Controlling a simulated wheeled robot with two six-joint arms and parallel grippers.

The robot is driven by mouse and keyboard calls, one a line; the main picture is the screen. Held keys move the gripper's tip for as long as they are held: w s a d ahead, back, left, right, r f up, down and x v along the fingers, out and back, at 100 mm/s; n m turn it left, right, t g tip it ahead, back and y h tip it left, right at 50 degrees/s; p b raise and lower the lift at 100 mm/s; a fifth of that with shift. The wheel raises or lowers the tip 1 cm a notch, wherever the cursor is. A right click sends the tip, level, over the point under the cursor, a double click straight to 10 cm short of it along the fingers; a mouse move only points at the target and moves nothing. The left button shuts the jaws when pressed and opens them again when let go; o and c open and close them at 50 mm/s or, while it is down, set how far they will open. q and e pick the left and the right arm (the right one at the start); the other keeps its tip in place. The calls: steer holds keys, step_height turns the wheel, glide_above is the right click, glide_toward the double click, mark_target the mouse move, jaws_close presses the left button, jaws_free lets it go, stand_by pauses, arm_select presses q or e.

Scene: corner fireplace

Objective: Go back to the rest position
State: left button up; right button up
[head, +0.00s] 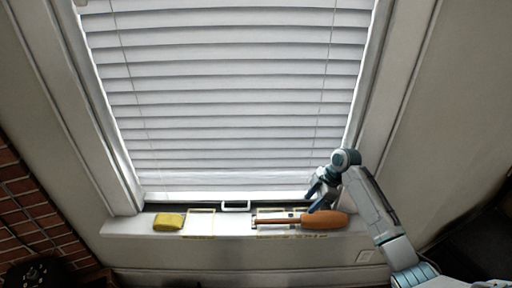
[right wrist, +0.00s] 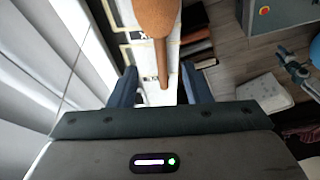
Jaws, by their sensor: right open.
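My right gripper (head: 316,196) is over the right part of the window sill, beside the brown head of a duster-like tool (head: 325,220). In the right wrist view its two fingers (right wrist: 160,88) stand apart. The tool's thin tan handle (right wrist: 162,65) shows in the gap between them, with the fuzzy brown head further up the picture. No finger visibly touches it; I cannot tell the height between them. A small grey-teal arm part at the right edge of the wrist view seems to be my left gripper (right wrist: 292,70), too small to read.
A yellow sponge (head: 168,221) lies on the sill (head: 122,226), left of a marked rectangle (head: 199,222). White blinds (head: 235,100) cover the window behind, with a white handle (head: 235,205) at its foot. A brick wall (head: 30,215) is at the left. Wooden floor (right wrist: 232,72) shows below the sill.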

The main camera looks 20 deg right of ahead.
steer(key=s+a+f+m+h, duration=0.1)
steer(key=s+a+f+m, duration=0.2)
steer(key=s+a, duration=0.35)
steer(key=s+a+f+m+h, duration=0.2)
steer(key=s+a+f+m, duration=0.15)
steer(key=s, duration=0.65)
steer(key=s+a+r+m+t+h, duration=0.1)
steer(key=s+r+m, duration=0.25)
steer(key=s, duration=0.45)
steer(key=s+r+m+t+h, duration=0.1)
steer(key=s+r+m, duration=0.25)
steer(key=s, duration=0.35)
step_height(320, 180, down, 33)
steer(key=d+g, duration=0.1)
steer(key=d, duration=0.2)
steer(key=s+f+g, duration=0.1)
steer(key=s+f, duration=1.6)
steer(key=s, duration=0.1)
steer(key=shift+s+d+f, duration=0.3)
steer(key=shift+d+f, duration=0.05)
steer(key=shift+f, duration=0.05)
